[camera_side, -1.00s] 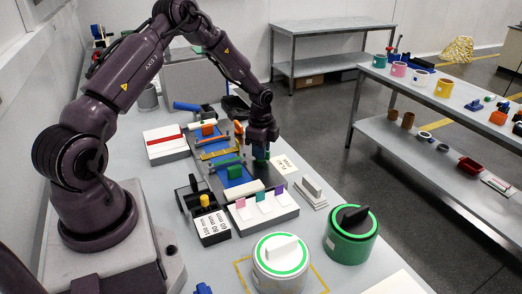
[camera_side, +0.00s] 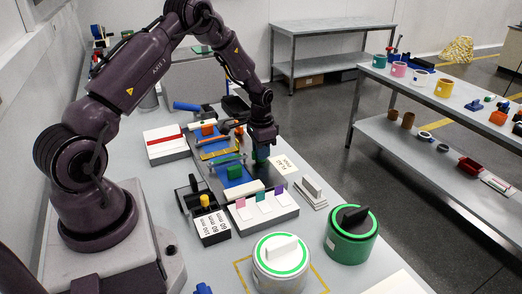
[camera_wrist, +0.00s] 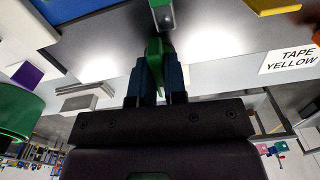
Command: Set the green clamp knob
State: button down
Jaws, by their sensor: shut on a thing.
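A green knob or lever (camera_wrist: 154,50) stands between the two dark blue fingers of my gripper (camera_wrist: 157,80) in the wrist view. The fingers are shut on it. A grey metal end piece (camera_wrist: 163,15) shows just beyond the green part. In the side view my gripper (camera_side: 262,157) is low at the right edge of the blue-bedded fixture (camera_side: 236,172). The arm hides much of the held part there. A thin green bar (camera_side: 228,158) lies across the fixture to the left of my gripper.
A label card (camera_side: 284,165) and a stepped grey block (camera_side: 311,190) lie right of the fixture. A tray with coloured tabs (camera_side: 262,208) stands in front. A white-topped dial (camera_side: 281,259) and a green dial canister (camera_side: 350,238) stand nearer the camera.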

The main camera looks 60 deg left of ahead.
jog(key=shift+r+n, duration=0.1)
jog(key=shift+n, duration=0.4)
jog(key=c, duration=1.2)
grip_release()
jog(key=shift+o, duration=0.2)
notch_tip(320, 180, up, 13)
